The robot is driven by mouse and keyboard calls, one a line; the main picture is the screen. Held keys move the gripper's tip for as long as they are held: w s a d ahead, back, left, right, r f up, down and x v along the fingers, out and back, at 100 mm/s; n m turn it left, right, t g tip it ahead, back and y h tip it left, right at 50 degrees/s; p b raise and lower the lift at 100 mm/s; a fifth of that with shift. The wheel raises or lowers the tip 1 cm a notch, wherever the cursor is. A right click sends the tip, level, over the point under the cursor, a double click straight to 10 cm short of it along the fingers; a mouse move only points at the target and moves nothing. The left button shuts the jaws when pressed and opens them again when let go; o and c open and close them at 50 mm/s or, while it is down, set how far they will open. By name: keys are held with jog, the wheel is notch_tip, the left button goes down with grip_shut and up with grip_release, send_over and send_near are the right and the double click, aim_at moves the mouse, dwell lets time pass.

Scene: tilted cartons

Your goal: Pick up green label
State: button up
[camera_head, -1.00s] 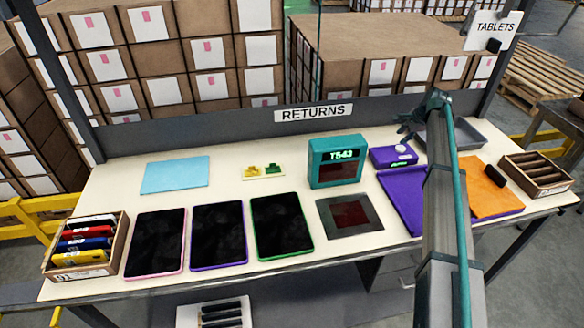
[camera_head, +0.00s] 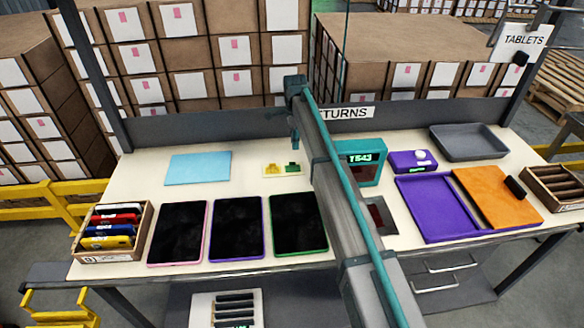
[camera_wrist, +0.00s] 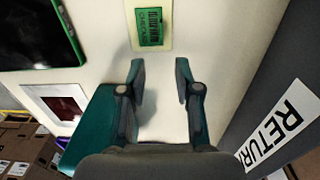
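The green label (camera_head: 292,169) lies on a small cream card (camera_head: 281,175) on the table, right of a yellow label (camera_head: 271,169). In the wrist view the green label (camera_wrist: 149,27) is at the top, with dark markings on it. My gripper (camera_wrist: 160,68) is open and empty in that view, its two fingers apart. The label is beyond the fingertips and slightly left of the middle of the gap. In the head view my gripper (camera_head: 296,140) hangs above and behind the card, partly hidden by the arm.
A teal device (camera_head: 366,172) stands right of the card, partly behind my arm. It is close to the left finger in the wrist view (camera_wrist: 88,130). The grey RETURNS board (camera_head: 230,132) runs behind. Several tablets (camera_head: 237,228) lie in front; a blue sheet (camera_head: 198,168) lies left.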

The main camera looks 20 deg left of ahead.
aim_at(293, 167)
jog(key=shift+f+p, duration=1.65)
jog(key=shift+f, duration=3.1)
grip_shut()
